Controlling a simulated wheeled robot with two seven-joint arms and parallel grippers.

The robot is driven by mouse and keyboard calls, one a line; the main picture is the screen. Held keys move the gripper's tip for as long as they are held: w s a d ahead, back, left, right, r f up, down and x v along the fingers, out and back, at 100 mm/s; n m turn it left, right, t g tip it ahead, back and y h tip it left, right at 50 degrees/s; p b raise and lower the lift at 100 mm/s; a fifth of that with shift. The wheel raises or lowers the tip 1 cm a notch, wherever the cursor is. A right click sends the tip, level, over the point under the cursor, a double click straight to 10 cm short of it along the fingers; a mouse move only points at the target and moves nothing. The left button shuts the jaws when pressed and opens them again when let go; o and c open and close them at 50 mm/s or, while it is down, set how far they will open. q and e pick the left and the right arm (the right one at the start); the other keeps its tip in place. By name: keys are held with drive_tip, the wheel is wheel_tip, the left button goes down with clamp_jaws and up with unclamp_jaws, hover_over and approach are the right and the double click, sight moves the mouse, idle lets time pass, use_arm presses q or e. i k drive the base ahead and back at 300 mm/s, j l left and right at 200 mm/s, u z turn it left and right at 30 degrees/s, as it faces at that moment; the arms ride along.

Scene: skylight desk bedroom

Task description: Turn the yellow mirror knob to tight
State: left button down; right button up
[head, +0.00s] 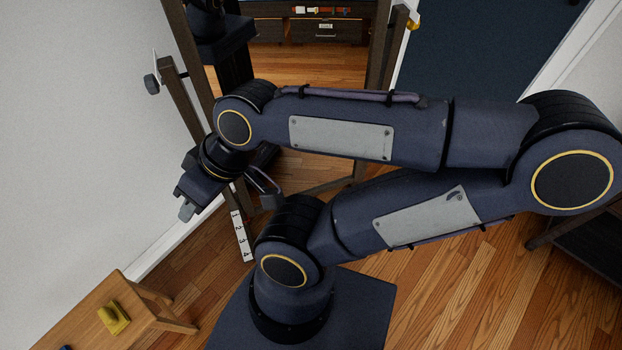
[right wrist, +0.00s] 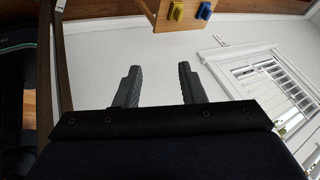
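The yellow mirror knob (head: 413,21) shows small at the top of the head view, on the right post of the wooden standing mirror (head: 381,50). A dark grey knob (head: 152,84) sits on the left post. My right gripper (head: 228,203) is at the lower left of the mirror, well away from the yellow knob. In the right wrist view its two fingers (right wrist: 159,90) are spread, with nothing between them. The yellow knob's setting is too small to read. My left gripper is not in view.
A wooden stool (head: 90,330) at the lower left bears a yellow block (head: 114,318) and a blue one (right wrist: 203,10). A numbered strip (head: 241,238) lies below the gripper. A white wall (head: 75,130) is close on the left. My right arm crosses in front of the mirror.

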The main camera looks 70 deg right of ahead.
sight(411, 25)
drive_tip(key=z, duration=2.25)
drive_tip(key=i+l+u, duration=0.2)
drive_tip(key=l+u, duration=0.15)
drive_tip(key=l, duration=0.85)
drive_tip(key=l+u, duration=0.35)
drive_tip(key=l, duration=0.9)
drive_tip(key=l+u, duration=0.35)
drive_tip(key=l, duration=0.95)
drive_tip(key=i+j+u, duration=0.2)
drive_tip(key=i+u, duration=0.25)
